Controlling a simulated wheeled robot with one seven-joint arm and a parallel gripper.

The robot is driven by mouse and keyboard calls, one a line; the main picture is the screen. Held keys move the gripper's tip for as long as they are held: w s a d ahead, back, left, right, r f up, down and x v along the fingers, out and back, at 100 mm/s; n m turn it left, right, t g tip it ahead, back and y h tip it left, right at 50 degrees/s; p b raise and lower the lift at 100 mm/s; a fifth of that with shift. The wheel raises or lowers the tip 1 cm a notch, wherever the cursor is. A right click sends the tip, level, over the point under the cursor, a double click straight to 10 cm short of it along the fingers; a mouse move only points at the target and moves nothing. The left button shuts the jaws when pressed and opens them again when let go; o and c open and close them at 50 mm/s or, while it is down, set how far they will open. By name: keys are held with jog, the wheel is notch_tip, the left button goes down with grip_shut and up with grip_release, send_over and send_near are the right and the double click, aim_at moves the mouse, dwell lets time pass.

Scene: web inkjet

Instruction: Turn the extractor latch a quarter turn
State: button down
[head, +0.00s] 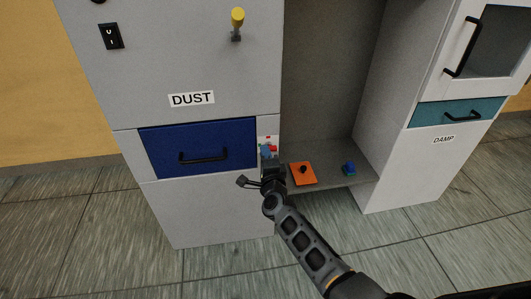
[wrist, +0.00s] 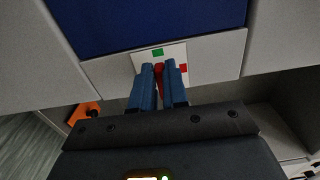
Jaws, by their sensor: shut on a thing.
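The latch is a red lever (wrist: 159,70) on a white plate (wrist: 140,62) set in the grey cabinet front beside the blue drawer. In the wrist view the plate carries a green mark (wrist: 158,52) and a red mark (wrist: 183,68). My gripper (wrist: 158,82) has its two blue fingers on either side of the red lever, shut on it. The lever points roughly toward the green mark in the wrist view; its far end is partly hidden by the fingers. In the head view my gripper (head: 267,153) covers most of the plate.
The blue drawer (head: 225,140) with a black handle is under the DUST label (head: 191,98). A yellow-topped lever (head: 237,18) is above.

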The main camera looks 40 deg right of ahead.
jog(key=shift+f, duration=0.1)
dwell(0.5)
jog(key=c, duration=1.1)
grip_release()
jog(key=shift+c, duration=0.2)
jog(key=p+v, duration=0.2)
jog(key=v, duration=0.5)
jog(key=shift+s+a+p, duration=0.25)
jog(key=shift+s+p, duration=0.05)
jog(key=shift+s, duration=0.05)
